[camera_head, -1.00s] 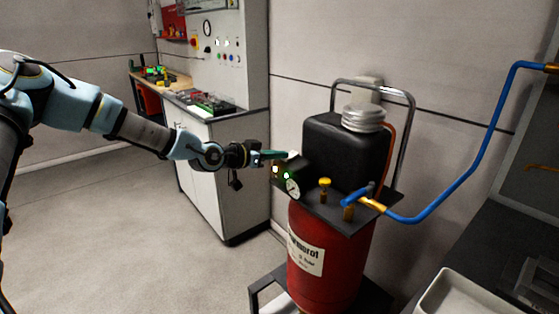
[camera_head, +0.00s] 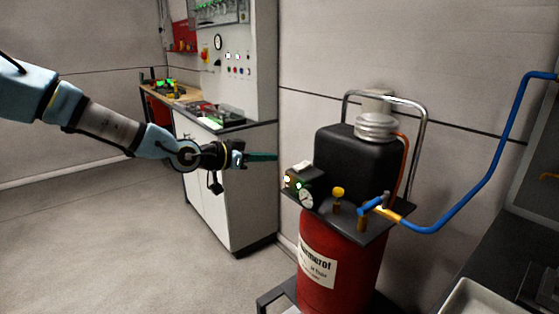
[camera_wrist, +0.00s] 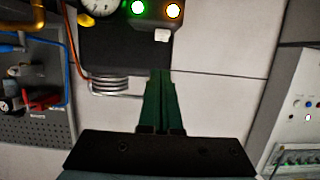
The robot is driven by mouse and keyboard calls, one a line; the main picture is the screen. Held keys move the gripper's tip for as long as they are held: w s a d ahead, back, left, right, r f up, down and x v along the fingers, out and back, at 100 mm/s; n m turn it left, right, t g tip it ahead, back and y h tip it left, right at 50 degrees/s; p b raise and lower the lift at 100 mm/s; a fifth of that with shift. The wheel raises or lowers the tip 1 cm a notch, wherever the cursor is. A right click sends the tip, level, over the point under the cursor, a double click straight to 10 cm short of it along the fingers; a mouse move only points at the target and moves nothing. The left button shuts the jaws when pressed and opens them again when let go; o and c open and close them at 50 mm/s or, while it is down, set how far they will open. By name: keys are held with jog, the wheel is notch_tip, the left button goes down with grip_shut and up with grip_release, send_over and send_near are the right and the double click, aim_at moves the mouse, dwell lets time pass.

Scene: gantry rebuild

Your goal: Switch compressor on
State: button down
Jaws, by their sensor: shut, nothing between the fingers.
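The compressor stands right of centre in the head view, with a red tank (camera_head: 340,262) below and a black housing (camera_head: 352,160) above. Its small control box (camera_head: 301,186) carries a lit green lamp, a lit orange lamp, a pale switch (camera_head: 302,167) on top and a round gauge (camera_head: 306,199). The wrist view shows the green lamp (camera_wrist: 138,7), the orange lamp (camera_wrist: 172,10) and the pale switch (camera_wrist: 162,35) beyond the fingertips. My gripper (camera_head: 274,156) has green fingers, shut and empty. It is left of the control box, with a visible gap between them.
A blue hose (camera_head: 470,185) runs from the compressor's brass valve up to the right. A chrome handle (camera_head: 421,130) arches behind the housing. A white cabinet (camera_head: 240,185) with a control panel stands behind my arm. A pale tray (camera_head: 480,298) lies at the lower right.

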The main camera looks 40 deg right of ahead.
jog(key=shift+v, duration=0.8)
jog(key=shift+f, duration=0.1)
jog(key=w+a+f+n+t+y, duration=0.25)
jog(key=a+f+y, duration=0.3)
jog(key=a, duration=0.65)
jog(key=w+a+f+n+t+y, duration=0.1)
jog(key=w+a+f+n+y, duration=0.35)
jog(key=a, duration=0.85)
jog(key=s+a+r+n+y, duration=0.1)
jog(key=s+a+n, duration=0.2)
jog(key=a, duration=0.5)
jog(key=s+a+r+n+y, duration=0.2)
jog(key=s+a+n, duration=0.1)
jog(key=a, duration=0.4)
jog(key=s+a+r+n+g+y, duration=0.1)
jog(key=s+a+r+n, duration=0.1)
jog(key=a, duration=0.6)
jog(key=shift+s+a+n+y, duration=0.3)
jog(key=shift+s+a+n, duration=0.15)
jog(key=shift+n, duration=0.75)
